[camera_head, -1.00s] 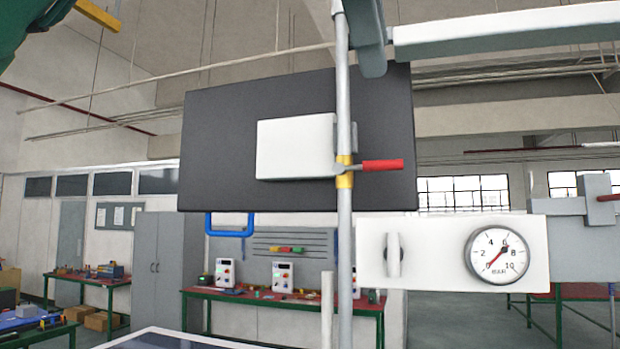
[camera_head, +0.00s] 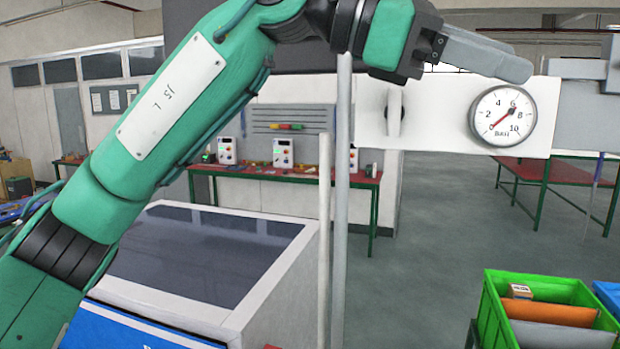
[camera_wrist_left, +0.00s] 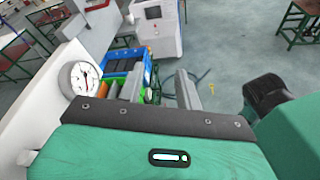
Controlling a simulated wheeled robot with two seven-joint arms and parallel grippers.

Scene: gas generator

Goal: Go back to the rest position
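My left arm comes in from the left and crosses the upper middle of the head view. Its gripper (camera_head: 485,55) is in front of the upper edge of the white gauge panel (camera_head: 430,128). In the left wrist view the two fingers (camera_wrist_left: 158,88) stand apart with nothing between them, so it is open and empty. The round pressure gauge (camera_head: 502,120) is to the lower right of the gripper, and it also shows at the left of the left wrist view (camera_wrist_left: 80,80). My right gripper is not in view.
A vertical grey pipe (camera_head: 341,220) stands below my left wrist. A white cabinet with a dark top (camera_head: 275,285) is behind the arm. A green crate (camera_head: 488,312) with folders is at the lower right. Open floor (camera_head: 430,240) lies between them.

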